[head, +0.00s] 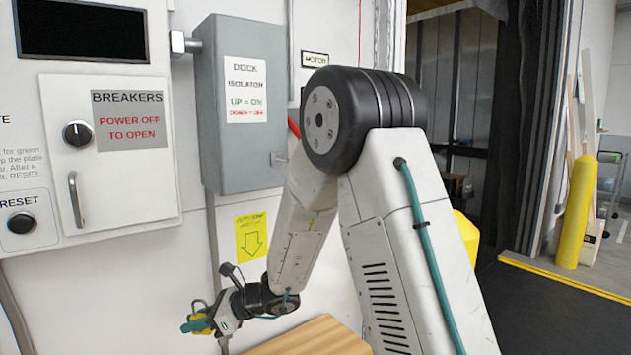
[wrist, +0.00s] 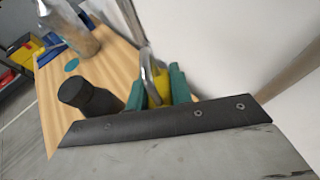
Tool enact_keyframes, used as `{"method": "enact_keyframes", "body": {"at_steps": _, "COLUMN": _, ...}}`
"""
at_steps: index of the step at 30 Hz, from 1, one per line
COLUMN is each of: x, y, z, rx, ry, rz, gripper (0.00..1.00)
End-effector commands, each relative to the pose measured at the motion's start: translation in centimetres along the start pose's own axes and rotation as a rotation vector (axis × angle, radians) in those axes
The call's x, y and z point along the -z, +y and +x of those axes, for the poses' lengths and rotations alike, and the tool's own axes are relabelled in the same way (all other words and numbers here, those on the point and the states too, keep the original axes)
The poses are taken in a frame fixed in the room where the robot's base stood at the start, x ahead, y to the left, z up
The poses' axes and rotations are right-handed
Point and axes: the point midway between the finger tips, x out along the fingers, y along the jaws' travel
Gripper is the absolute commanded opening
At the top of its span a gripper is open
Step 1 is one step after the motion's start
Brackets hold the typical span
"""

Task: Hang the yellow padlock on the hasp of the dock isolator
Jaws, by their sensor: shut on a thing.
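The yellow padlock (wrist: 162,90) is held between the teal fingers of my gripper (wrist: 157,90) in the wrist view, with its grey metal shackle pointing away from the palm. In the head view my gripper (head: 197,322) is low, in front of the white wall, below and left of the dock isolator (head: 211,120). Only a little of the padlock's yellow shows there. The isolator is a grey box with a white label. A small metal tab, perhaps the hasp (head: 278,158), sits at its lower right edge. A red handle (head: 293,128) is partly hidden behind my arm.
A wooden top (head: 312,338) lies below my arm. In the wrist view it carries a black cylinder (wrist: 90,97), a metallic bottle-like object (wrist: 75,28) and a teal disc (wrist: 71,65). The breaker cabinet (head: 110,195) is at left. A yellow post (head: 575,210) stands far right.

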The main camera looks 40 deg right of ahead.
Motion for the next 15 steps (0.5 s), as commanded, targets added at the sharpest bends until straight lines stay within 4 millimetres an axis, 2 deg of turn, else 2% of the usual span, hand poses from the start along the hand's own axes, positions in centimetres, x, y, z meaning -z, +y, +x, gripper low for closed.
{"method": "enact_keyframes", "body": {"at_steps": 3, "x": -2.2, "y": 3.8, "z": 0.6, "rx": -0.268, "ry": -0.001, "rz": -0.114, "gripper": 0.00}}
{"method": "enact_keyframes", "body": {"at_steps": 8, "x": -3.5, "y": 9.7, "z": -0.5, "rx": -0.737, "ry": 0.001, "rz": -0.304, "gripper": 0.00}}
{"method": "enact_keyframes", "body": {"at_steps": 12, "x": -2.9, "y": 13.6, "z": -3.3, "rx": -1.208, "ry": 0.002, "rz": -0.498, "gripper": 0.00}}
{"method": "enact_keyframes", "body": {"at_steps": 15, "x": -2.0, "y": 15.1, "z": -6.0, "rx": -1.533, "ry": 0.003, "rz": -0.632, "gripper": 0.00}}
